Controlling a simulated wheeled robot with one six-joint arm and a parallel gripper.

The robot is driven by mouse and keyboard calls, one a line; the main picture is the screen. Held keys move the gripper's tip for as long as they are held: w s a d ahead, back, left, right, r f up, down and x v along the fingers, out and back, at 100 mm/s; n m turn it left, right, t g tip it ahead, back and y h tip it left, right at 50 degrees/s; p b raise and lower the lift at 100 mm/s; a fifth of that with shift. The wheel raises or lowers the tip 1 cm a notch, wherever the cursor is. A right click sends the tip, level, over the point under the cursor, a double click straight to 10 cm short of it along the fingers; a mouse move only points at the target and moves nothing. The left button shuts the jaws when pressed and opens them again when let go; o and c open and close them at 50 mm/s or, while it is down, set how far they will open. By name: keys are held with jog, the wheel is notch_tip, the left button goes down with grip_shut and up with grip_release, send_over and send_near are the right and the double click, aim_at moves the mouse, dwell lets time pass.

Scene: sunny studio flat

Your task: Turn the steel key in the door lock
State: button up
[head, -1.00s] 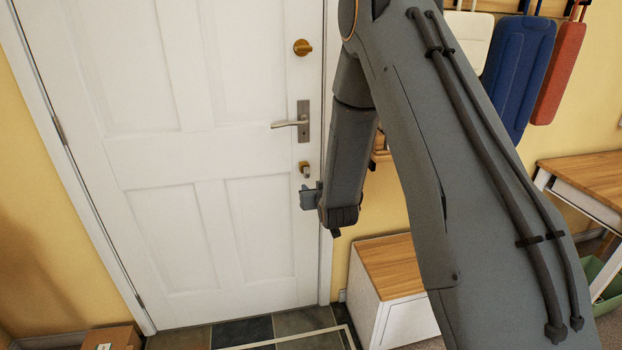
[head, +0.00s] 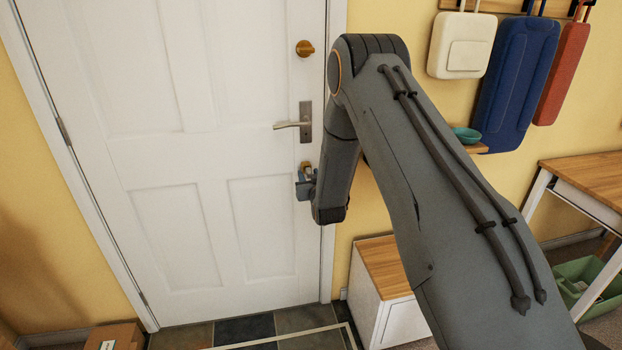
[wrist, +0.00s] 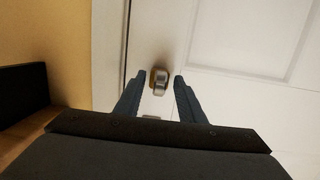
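The white door (head: 150,155) is shut. Its lower lock (head: 306,166) sits below the lever handle (head: 293,124), partly hidden by my gripper (head: 303,182). In the wrist view a brass lock with a steel key (wrist: 160,88) shows near the middle of the picture. My gripper's two fingers (wrist: 156,84) stand apart, one on each side of the key, with gaps on both sides. The gripper is open and empty. I cannot tell whether the fingertips reach as far as the key.
A brass knob (head: 305,48) is higher on the door. A cream bag (head: 462,44), a blue bag (head: 516,82) and a red bag (head: 560,72) hang on the wall. A wood-topped cabinet (head: 384,265) stands below my arm. A box (head: 115,337) lies at lower left.

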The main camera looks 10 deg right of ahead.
jog(key=shift+w, duration=0.15)
grip_shut()
jog(key=m+y+b, duration=0.1)
jog(key=m, duration=0.3)
jog(key=shift+f, duration=0.1)
jog(key=m+y, duration=0.1)
jog(key=m, duration=0.3)
jog(key=shift+m+b, duration=0.3)
jog(key=shift+b, duration=0.05)
jog(key=m+t+b, duration=0.1)
jog(key=m, duration=0.3)
jog(key=shift+f, duration=0.1)
jog(key=m, duration=0.4)
jog(key=shift+m+t+y+b, duration=0.3)
jog(key=shift+y+b, duration=0.1)
jog(key=o, duration=0.6)
grip_release()
